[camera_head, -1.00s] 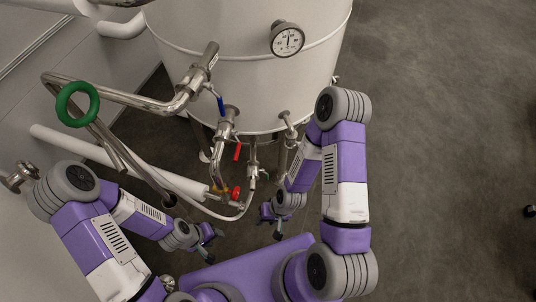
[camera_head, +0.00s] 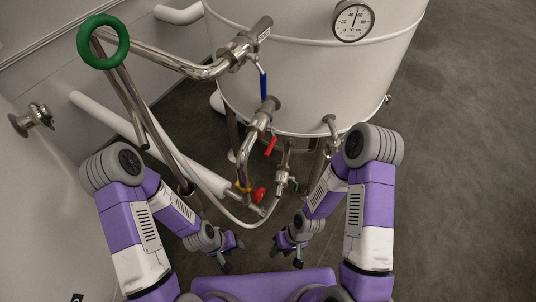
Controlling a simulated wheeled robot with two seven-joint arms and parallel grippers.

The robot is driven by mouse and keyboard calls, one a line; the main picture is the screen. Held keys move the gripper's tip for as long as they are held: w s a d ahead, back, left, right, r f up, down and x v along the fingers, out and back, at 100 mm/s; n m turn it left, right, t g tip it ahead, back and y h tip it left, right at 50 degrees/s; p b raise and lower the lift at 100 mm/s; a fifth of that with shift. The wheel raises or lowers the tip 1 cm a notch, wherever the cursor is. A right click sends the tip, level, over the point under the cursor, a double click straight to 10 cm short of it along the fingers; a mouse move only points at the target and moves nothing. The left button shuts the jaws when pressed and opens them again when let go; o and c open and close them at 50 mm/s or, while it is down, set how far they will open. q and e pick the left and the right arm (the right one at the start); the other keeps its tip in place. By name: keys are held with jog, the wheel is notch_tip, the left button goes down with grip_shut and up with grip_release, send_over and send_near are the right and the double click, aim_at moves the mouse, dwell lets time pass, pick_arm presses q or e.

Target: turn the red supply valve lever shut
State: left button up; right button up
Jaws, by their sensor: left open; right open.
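The red valve lever (camera_head: 271,146) is a short red handle on the steel pipework just under the white tank (camera_head: 300,70). It hangs down at a slant. My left gripper (camera_head: 235,255) is open and empty, low in the view, below and left of the lever. My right gripper (camera_head: 287,257) is open and empty, below the lever and to its right. Both grippers are well apart from the lever. A separate round red knob (camera_head: 260,195) sits lower on the pipework, nearer the grippers.
A blue lever (camera_head: 264,84) hangs above the red one. A green ring handwheel (camera_head: 103,41) and steel pipes stand at the left. A dial gauge (camera_head: 354,22) is on the tank. A white hose (camera_head: 215,207) curves below the valves. The floor at right is clear.

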aim_at(268, 151)
jog(key=s+d+n+g+h, duration=0.2)
jog(key=s+d+n+h, duration=0.15)
jog(key=n+h, duration=0.55)
jog(key=w+d+r+n+t+h, duration=0.2)
jog(key=w+d+n+t+h, duration=0.2)
jog(key=w+n, duration=0.4)
jog(key=w+a+r+n+t+y, duration=0.1)
jog(key=w+a+r+n+t, duration=1.15)
jog(key=w+r+t, duration=0.4)
jog(key=x, duration=0.2)
jog(key=b+x, duration=0.1)
jog(key=x, duration=0.1)
jog(key=b+x, duration=0.1)
jog(key=x, duration=0.2)
jog(key=shift+w+a, duration=0.25)
grip_shut()
